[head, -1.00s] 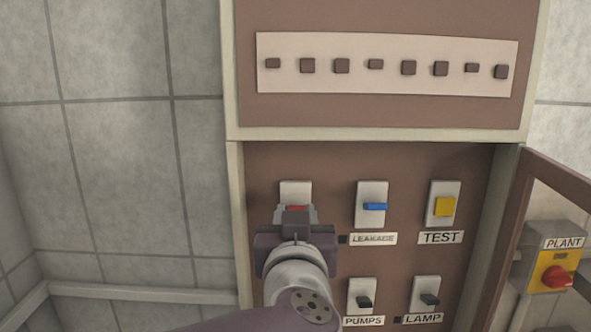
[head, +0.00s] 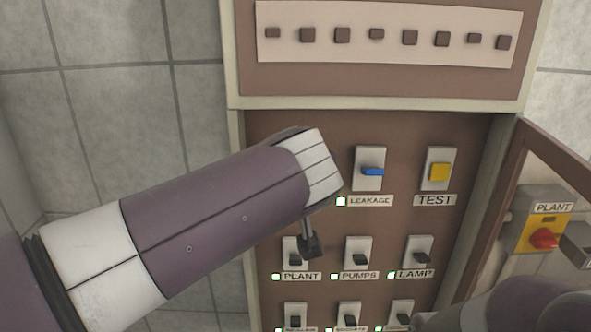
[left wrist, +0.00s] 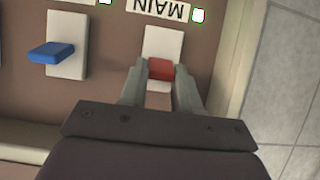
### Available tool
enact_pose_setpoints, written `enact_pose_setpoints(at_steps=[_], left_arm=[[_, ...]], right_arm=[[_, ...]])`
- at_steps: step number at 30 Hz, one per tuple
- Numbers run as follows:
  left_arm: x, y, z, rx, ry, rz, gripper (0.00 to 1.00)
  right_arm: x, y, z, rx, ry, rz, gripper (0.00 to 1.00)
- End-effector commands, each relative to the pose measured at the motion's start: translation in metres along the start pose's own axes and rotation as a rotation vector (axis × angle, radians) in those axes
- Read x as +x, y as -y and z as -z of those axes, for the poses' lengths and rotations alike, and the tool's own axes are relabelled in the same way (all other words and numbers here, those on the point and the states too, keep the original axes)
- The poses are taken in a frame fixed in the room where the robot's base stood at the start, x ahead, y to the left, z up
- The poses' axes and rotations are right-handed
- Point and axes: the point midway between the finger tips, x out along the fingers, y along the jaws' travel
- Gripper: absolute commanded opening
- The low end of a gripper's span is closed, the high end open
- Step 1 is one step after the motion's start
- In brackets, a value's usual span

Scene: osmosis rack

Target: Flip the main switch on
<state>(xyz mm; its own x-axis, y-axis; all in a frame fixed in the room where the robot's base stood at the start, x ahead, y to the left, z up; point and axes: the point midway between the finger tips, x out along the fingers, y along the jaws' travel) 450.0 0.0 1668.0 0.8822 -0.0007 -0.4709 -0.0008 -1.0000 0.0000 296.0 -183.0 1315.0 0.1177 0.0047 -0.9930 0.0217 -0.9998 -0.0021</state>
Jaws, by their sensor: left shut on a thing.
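The main switch (left wrist: 160,69) has a red lever on a pale plate, beside the upside-down MAIN label (left wrist: 160,10) in the left wrist view. A lamp (left wrist: 198,15) next to that label is lit green. My left gripper (left wrist: 160,75) has its two fingers on either side of the red lever and is shut on it. In the head view my left arm comes in from the left and hides the main switch and the gripper's fingers. My right gripper cannot be made out; only a purple link of my arm shows at the lower right.
The blue LEAKAGE switch (head: 372,171) and yellow TEST button (head: 440,172) are to the right. PUMPS (head: 360,258) and LAMP (head: 422,257) switches are below. The open cabinet door (head: 480,220) stands at right, before a red PLANT knob (head: 544,238). Several label lamps glow green.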

Motion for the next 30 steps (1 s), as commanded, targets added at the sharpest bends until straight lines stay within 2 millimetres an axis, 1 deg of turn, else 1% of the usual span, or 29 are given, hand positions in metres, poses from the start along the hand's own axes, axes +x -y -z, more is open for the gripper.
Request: enact_pose_setpoints(at_steps=[9,10,12,20,23,26,29,30], left_arm=[[-0.001,0.000,0.002,-0.002,-0.004,-0.001,0.01],[-0.001,0.000,0.002,-0.002,-0.004,-0.001,0.38],[-0.001,0.000,0.002,-0.002,-0.004,-0.001,0.57],[-0.001,0.000,0.001,-0.001,-0.002,0.000,0.57],[-0.005,0.000,0.000,-0.002,-0.003,0.000,0.57],[-0.020,-0.001,-0.001,-0.002,-0.005,-0.004,0.57],[-0.044,-0.001,-0.002,-0.003,-0.006,-0.006,0.57],[-0.055,-0.001,-0.003,-0.003,-0.005,-0.008,0.57]], right_arm=[[0.000,0.000,0.000,0.000,0.000,0.000,0.57],[0.000,0.000,0.000,0.000,0.000,0.000,0.57],[0.000,0.000,0.000,0.000,0.000,0.000,0.57],[0.000,0.000,0.000,0.000,0.000,0.000,0.57],[0.002,0.000,0.000,0.000,0.000,0.000,0.57],[0.008,0.000,-0.001,0.000,0.000,0.000,0.57],[0.016,0.000,-0.002,0.000,0.000,0.000,0.57],[0.019,0.000,-0.002,0.000,0.000,0.000,0.57]])
